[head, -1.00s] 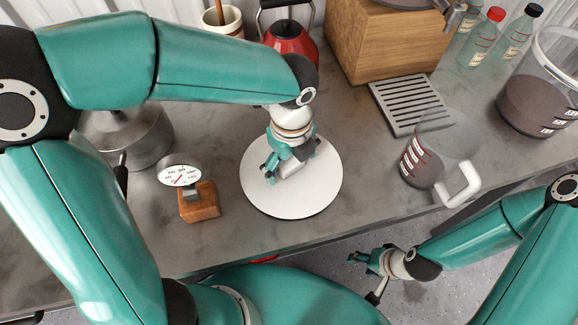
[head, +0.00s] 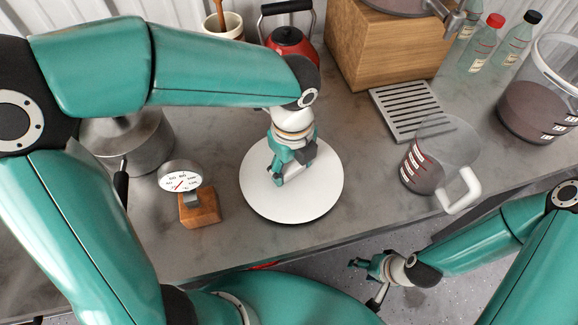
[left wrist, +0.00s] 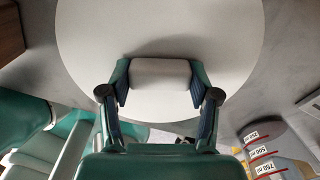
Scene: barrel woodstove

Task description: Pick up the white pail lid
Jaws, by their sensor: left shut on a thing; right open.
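The white pail lid (head: 318,195) is a flat round disc at the middle of the counter in the head view. It fills the upper part of the left wrist view (left wrist: 160,25). My left gripper (head: 279,178) is above the lid's middle. In the left wrist view its fingers (left wrist: 160,92) are shut on the lid's white block-shaped handle (left wrist: 160,74). A dark rim shows under the lid's near edge; whether the lid is clear of the counter is hard to tell. My right gripper (head: 368,282) is open and empty, in front of the counter's edge.
A dial gauge on a wooden block (head: 199,206) stands left of the lid, with a metal pot (head: 145,145) behind it. A red kettle (head: 290,42) is behind. A measuring jug (head: 425,170) and slotted drip tray (head: 407,110) are to the right. Bare counter surrounds the lid.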

